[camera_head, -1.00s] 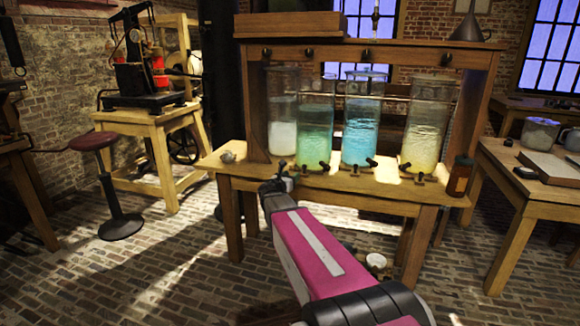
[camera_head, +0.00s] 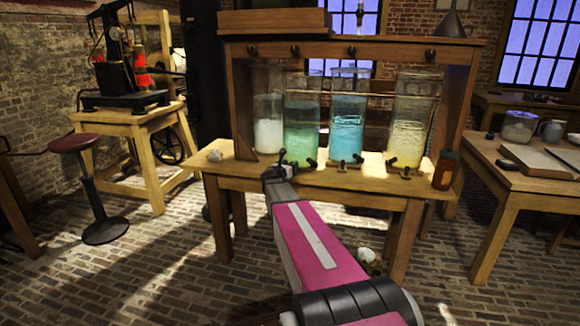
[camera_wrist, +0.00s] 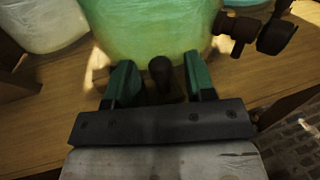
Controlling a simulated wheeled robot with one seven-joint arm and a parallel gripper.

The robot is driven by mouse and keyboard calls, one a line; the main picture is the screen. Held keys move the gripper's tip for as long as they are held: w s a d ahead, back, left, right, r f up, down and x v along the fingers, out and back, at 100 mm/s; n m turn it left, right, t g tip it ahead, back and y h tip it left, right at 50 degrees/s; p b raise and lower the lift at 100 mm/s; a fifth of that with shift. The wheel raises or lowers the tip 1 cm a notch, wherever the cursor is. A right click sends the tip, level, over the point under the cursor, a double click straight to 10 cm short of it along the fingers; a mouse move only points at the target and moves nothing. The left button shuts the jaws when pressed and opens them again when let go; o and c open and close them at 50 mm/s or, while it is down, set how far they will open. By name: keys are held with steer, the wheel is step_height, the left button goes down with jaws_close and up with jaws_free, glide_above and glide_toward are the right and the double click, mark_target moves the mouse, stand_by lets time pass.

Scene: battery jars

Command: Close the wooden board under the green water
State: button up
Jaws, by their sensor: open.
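The glass jar of green water (camera_head: 301,130) stands second from left on the wooden bench (camera_head: 232,178). In the wrist view the green jar (camera_wrist: 150,35) fills the top middle. A dark tap with a rounded knob (camera_wrist: 160,68) sticks out below it. My gripper (camera_wrist: 160,82) is open, its two green fingers on either side of this knob; I cannot tell whether they touch it. In the head view my gripper (camera_head: 277,173) is at the bench's front edge, below the green jar. I cannot make out a separate board under the jar; the fingers and tap hide part of that area.
A white-filled jar (camera_head: 268,128) stands left of the green one, a blue jar (camera_head: 348,130) and a yellow jar (camera_head: 410,130) right. Another dark tap (camera_wrist: 272,38) is close at right in the wrist view. A brown bottle (camera_head: 445,170) stands at the bench's right end.

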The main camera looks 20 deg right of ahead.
jaws_close()
steer(key=w+d, duration=0.1)
steer(key=w, duration=0.1)
steer(key=w+d, duration=0.3)
steer(key=w, duration=0.2)
steer(key=shift+w+d, duration=0.1)
steer(key=shift+d, duration=0.25)
jaws_free()
